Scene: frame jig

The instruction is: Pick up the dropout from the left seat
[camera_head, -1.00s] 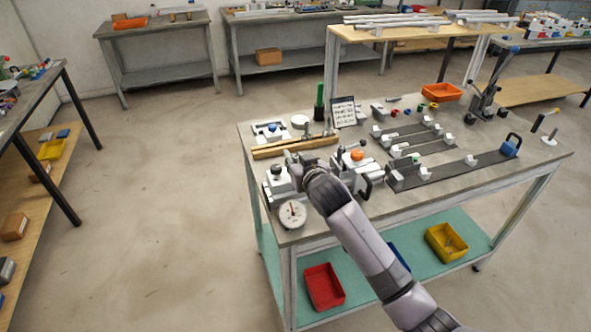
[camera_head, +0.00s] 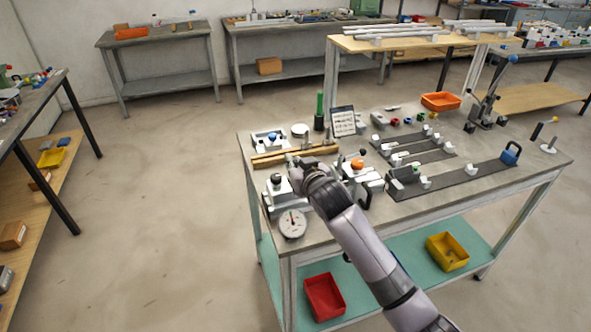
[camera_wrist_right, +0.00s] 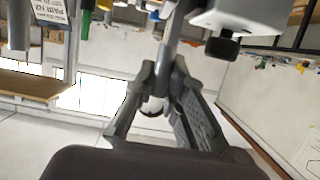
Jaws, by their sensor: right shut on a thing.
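My right gripper (camera_head: 297,172) is over the left seat (camera_head: 275,190), a light metal fixture with a black knob at the table's near left. In the right wrist view its fingers (camera_wrist_right: 165,75) are closed around a narrow grey metal piece (camera_wrist_right: 173,40), which appears to be the dropout. The piece points up and away from the fingers. The gripper and wrist hide part of the left seat in the head view, so I cannot tell whether the piece still touches it. My left gripper is not in view.
A round dial gauge (camera_head: 292,223) stands at the near edge. A fixture with an orange knob (camera_head: 357,165) is close to the right of my wrist. A wooden bar (camera_head: 270,159) lies behind. A dark rail (camera_head: 460,175) fills the table's right side.

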